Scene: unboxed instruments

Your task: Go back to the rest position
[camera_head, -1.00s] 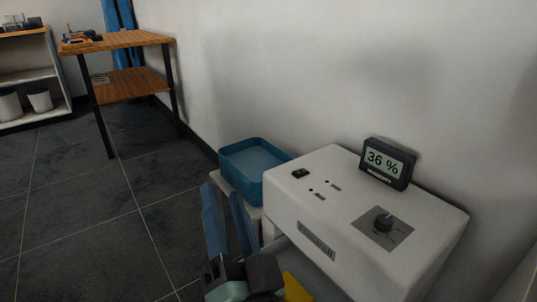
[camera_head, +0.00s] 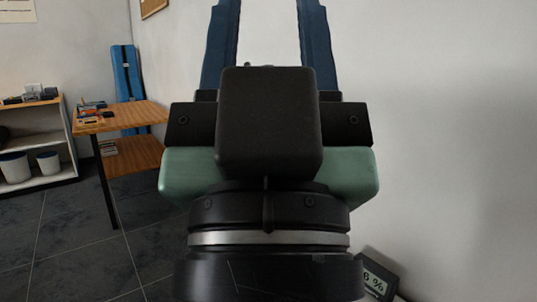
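My gripper (camera_head: 268,30) fills the middle of the head view, close to the camera and pointing up. Its two blue fingers stand wide apart with only wall showing between them, so it is open and empty. The fingertips run out of the top of the picture. My gripper and wrist hide most of what lies behind them, and the white instrument and the blue tray do not show.
A dark display (camera_head: 377,278) peeks out at the lower right, partly hidden by my wrist. A wooden table (camera_head: 140,115) and a white shelf (camera_head: 40,171) with buckets stand at the left. The wall on the right is bare, and dark floor is clear at lower left.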

